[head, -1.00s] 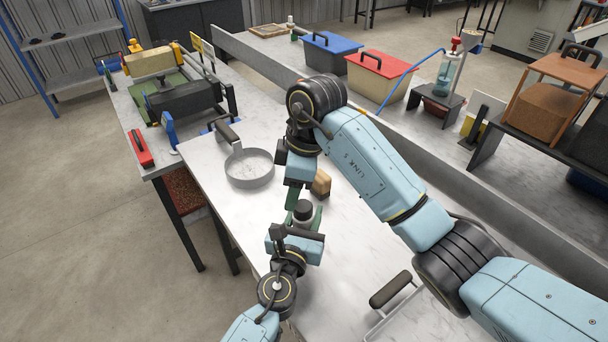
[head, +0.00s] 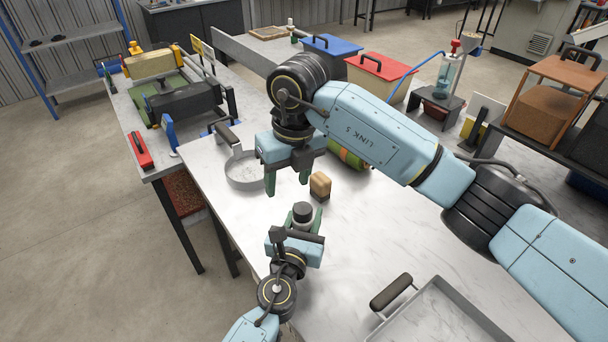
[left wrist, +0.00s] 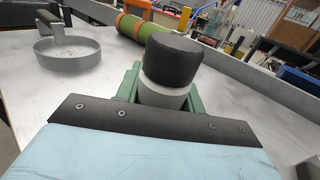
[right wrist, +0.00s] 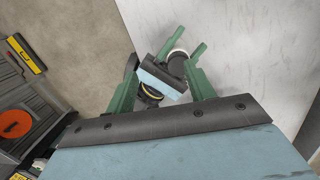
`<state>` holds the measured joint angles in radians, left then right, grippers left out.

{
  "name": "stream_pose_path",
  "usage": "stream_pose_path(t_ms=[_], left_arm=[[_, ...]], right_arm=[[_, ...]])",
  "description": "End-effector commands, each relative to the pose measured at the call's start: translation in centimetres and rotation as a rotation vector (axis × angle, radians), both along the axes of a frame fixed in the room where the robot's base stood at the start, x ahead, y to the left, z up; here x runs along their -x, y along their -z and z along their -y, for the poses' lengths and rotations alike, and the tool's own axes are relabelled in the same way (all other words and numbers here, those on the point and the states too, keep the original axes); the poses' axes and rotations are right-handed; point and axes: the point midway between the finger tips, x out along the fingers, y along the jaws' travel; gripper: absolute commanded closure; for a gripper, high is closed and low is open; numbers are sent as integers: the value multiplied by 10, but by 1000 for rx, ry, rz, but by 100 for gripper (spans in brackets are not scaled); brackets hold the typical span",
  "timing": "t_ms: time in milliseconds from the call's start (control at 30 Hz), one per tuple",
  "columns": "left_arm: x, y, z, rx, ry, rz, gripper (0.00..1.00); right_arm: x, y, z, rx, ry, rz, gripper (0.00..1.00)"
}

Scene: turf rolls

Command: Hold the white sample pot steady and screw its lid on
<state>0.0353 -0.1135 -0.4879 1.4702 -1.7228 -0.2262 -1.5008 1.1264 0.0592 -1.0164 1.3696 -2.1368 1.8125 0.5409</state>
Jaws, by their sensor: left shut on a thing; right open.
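The white sample pot (head: 301,223) stands upright with its black lid (head: 303,209) sitting on top; I cannot tell how tightly it is screwed. In the left wrist view the lid (left wrist: 172,60) looks slightly tilted above the pale pot (left wrist: 163,94). My left gripper (head: 302,222) is shut around the pot's body, its green fingers on either side below the lid. My right gripper (head: 287,184) is open and empty, beyond and above the pot, apart from the lid. In the right wrist view its green fingers (right wrist: 162,88) are wide apart, with the left gripper visible beyond them.
A wood-and-black block (head: 320,187) stands just beyond the pot. A round grey pan (head: 243,172) lies left of the right gripper, and a green-and-orange roll (head: 350,157) lies partly behind my right arm. A metal tray (head: 440,318) is at the front right; the table between is clear.

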Motion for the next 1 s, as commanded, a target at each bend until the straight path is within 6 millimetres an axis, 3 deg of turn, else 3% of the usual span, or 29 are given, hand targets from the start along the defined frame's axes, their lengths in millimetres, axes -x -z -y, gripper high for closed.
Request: stream_pose_path(t_ms=[600,800,1000], left_arm=[[0,1,0,-1,0,-2,100],[0,1,0,-1,0,-2,100],[0,1,0,0,0,-1,100]], right_arm=[[4,-7,20,118,-1237,63,46],[5,-8,26,128,-1524,61,46],[6,-8,29,130,-1650,57,46]])
